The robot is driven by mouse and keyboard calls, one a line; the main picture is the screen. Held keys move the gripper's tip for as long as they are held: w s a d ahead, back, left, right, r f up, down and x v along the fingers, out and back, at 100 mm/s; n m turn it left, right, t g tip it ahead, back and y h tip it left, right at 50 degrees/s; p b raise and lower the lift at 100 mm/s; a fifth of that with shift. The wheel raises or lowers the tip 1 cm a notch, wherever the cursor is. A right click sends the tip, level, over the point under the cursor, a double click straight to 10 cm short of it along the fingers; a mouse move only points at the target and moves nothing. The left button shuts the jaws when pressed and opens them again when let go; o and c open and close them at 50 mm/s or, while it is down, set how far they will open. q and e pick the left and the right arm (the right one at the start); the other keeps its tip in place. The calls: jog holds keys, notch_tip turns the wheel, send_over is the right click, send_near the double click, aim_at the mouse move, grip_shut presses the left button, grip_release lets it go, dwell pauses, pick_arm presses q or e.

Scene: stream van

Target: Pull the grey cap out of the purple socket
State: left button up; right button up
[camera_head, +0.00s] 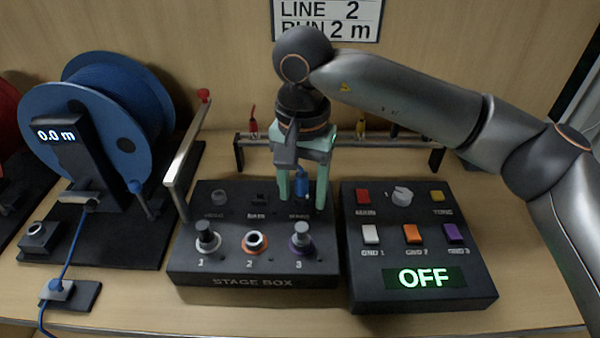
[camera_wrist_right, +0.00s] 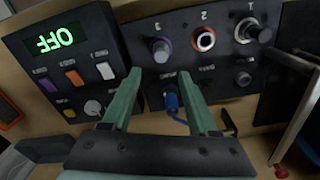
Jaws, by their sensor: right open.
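The purple socket (camera_head: 301,252) is at number 3 on the black stage box (camera_head: 255,281). A grey cap (camera_head: 303,231) sits upright in it. In the right wrist view the grey cap (camera_wrist_right: 160,50) shows just beyond the fingertips, with part of the purple socket's ring beside it. My right gripper (camera_head: 302,203), with green fingers, is open and points down over the back right of the stage box, behind the cap. A blue plug (camera_head: 301,183) shows between or behind the fingers, at the back row. The fingers are not around the grey cap. My left gripper is out of view.
A control box (camera_head: 425,290) reading OFF stands to the right. A blue cable reel (camera_head: 95,115) stands left. A rack bar (camera_head: 395,143) runs behind.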

aim_at(301, 226)
notch_tip(301, 226, down, 10)
jog(key=shift+r, duration=0.2)
grip_shut()
dwell(1.0)
